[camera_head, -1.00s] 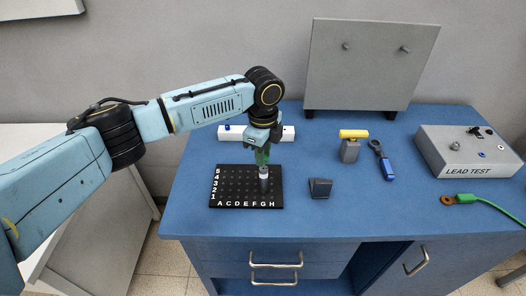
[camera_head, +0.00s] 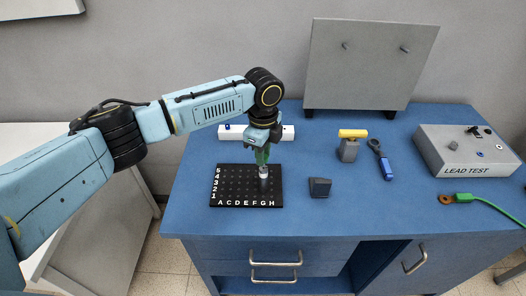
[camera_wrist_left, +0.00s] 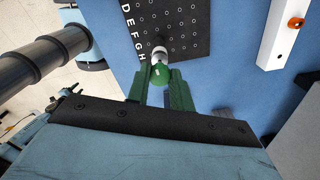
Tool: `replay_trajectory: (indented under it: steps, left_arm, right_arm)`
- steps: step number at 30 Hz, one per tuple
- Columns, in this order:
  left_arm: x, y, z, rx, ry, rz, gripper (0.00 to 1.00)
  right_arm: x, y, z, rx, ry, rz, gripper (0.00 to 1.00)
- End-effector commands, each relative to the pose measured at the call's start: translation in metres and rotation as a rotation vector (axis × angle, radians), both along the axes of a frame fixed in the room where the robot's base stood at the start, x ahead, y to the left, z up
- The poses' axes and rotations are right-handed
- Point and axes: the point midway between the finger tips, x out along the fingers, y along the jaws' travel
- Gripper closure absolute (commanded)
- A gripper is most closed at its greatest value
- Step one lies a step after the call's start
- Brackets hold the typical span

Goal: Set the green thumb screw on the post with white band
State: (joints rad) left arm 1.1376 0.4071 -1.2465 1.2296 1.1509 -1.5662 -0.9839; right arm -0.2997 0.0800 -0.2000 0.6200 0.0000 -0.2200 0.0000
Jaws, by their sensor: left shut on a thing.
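The green thumb screw (camera_wrist_left: 160,73) sits between the green fingers of my left gripper (camera_wrist_left: 158,86), which is shut on it. In the head view, my left gripper (camera_head: 262,157) points down over the right side of the black lettered board. A post with a white band (camera_head: 264,171) stands upright on the board, near columns G and H, directly below the gripper. The white band shows in the left wrist view (camera_wrist_left: 159,53), just beyond the screw and appearing to touch it. I cannot tell whether the screw is seated. My right gripper is not in view.
The black board (camera_head: 222,203) lies on the blue bench.

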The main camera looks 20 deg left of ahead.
Motion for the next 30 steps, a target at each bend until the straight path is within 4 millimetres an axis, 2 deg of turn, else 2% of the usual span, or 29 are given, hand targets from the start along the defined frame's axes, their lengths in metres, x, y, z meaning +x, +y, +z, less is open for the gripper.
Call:
replay_trajectory:
  steps: [30]
  left_arm:
    - [-0.0002, -0.0001, -0.0088, 0.0, 0.0, 0.0, 1.0]
  right_arm:
    - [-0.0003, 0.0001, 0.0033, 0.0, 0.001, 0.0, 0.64]
